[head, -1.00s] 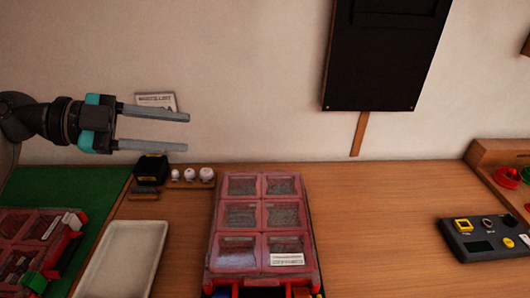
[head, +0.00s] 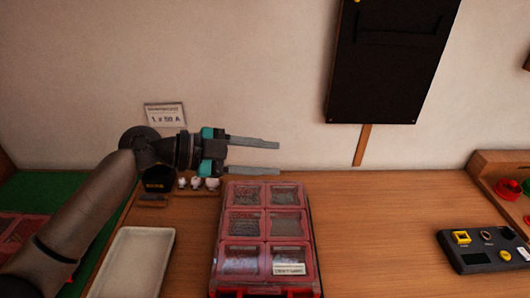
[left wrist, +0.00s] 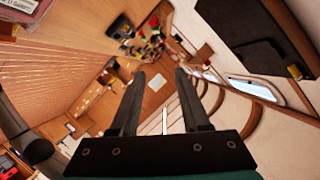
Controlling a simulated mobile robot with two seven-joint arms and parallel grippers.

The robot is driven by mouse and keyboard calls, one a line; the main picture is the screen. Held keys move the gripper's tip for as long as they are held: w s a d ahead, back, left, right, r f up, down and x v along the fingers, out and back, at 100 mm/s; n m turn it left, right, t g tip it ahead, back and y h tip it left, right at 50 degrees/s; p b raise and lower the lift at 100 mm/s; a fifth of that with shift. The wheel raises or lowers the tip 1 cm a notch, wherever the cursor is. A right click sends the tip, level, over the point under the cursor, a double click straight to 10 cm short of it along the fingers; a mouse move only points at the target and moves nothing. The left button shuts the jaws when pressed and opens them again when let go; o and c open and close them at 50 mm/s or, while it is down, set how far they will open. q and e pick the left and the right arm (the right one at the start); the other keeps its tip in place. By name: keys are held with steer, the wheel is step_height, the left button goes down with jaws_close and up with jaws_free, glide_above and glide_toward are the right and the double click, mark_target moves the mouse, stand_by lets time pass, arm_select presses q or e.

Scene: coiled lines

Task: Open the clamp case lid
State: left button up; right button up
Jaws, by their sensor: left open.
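The clamp case (head: 266,232) is a red case with a clear, compartmented lid and a white label near its front. It lies on the wooden table in the middle of the head view, and its lid looks shut. Its front edge is cut off by the bottom of the picture. My left gripper (head: 278,157) is open and empty, pointing right, in front of the wall and above the far end of the case in the picture. In the left wrist view its two fingers (left wrist: 160,98) are apart with nothing between them. My right gripper is not in view.
A white tray (head: 129,262) lies left of the case. Small white items (head: 197,183) stand behind it. Another red case (head: 18,235) sits on a green mat at far left. A dark device (head: 487,250) lies at right. The table between case and device is clear.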

arm_select(q)
jaws_close()
stand_by(0.4)
stand_by(0.7)
steer(key=c, duration=0.7)
jaws_free()
steer(key=o, duration=0.7)
steer(key=b+v, duration=0.4)
steer(key=v, duration=1.1)
